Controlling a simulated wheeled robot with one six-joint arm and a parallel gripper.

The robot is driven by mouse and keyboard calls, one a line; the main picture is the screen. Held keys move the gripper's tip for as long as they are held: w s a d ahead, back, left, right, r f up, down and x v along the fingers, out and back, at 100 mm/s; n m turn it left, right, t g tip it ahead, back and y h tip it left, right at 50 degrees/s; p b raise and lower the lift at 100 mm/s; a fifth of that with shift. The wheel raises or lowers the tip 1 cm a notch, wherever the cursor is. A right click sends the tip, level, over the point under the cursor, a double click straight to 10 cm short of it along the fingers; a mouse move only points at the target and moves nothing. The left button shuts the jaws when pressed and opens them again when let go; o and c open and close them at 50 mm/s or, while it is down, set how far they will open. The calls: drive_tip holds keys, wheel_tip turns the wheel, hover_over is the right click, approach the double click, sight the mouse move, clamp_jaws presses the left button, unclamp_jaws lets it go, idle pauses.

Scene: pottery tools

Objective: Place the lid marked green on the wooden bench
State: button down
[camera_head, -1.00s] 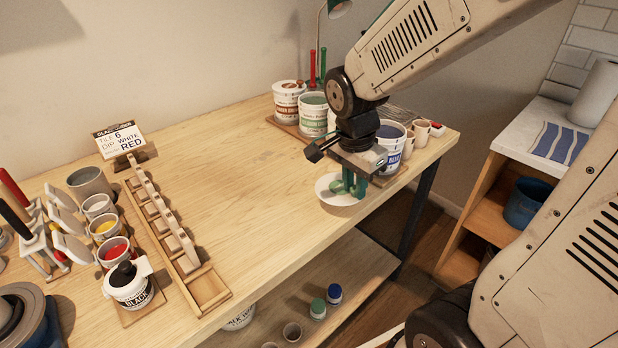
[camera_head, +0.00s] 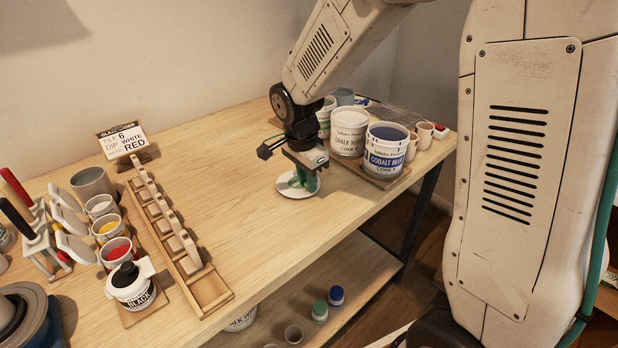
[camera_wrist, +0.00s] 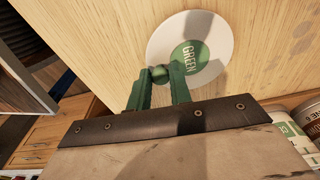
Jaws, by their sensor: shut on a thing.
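The lid marked green (camera_head: 286,190) is a white disc with a round green label. It also shows in the wrist view (camera_wrist: 215,35), with the word GREEN readable beside its green knob (camera_wrist: 159,73). My gripper (camera_head: 306,182) is shut on the knob, and its green fingers show in the wrist view (camera_wrist: 166,84). The lid is roughly level, at or just above the wooden bench (camera_head: 225,165), near its front edge. I cannot tell whether it touches the wood. The bench also shows behind the lid in the wrist view (camera_wrist: 105,35).
Right of the lid stand a chalk white tub (camera_head: 349,138) and a cobalt blue tub (camera_head: 385,155), with cups (camera_head: 424,134) beyond. A wooden rack (camera_head: 207,288) and paint pots (camera_head: 115,252) stand at left. The bench middle is clear.

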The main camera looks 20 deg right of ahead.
drive_tip(key=c, duration=1.3)
unclamp_jaws()
drive_tip(key=shift+r, duration=0.1)
wheel_tip(320, 180, up, 12)
drive_tip(key=a, duration=0.1)
drive_tip(key=s+d+r+n, duration=0.1)
drive_tip(key=s+n, duration=0.4)
drive_tip(key=s, duration=0.3)
drive_tip(key=s+d+n+y, duration=0.1)
drive_tip(key=s+n, duration=0.4)
drive_tip(key=s, duration=0.4)
drive_tip(key=s+d+r+n, duration=0.1)
drive_tip(key=s+n, duration=0.4)
drive_tip(key=s, duration=0.4)
drive_tip(key=shift+s+d+r+t, duration=0.15)
drive_tip(key=shift+d+r+t, duration=0.15)
drive_tip(key=shift+d+t, duration=0.1)
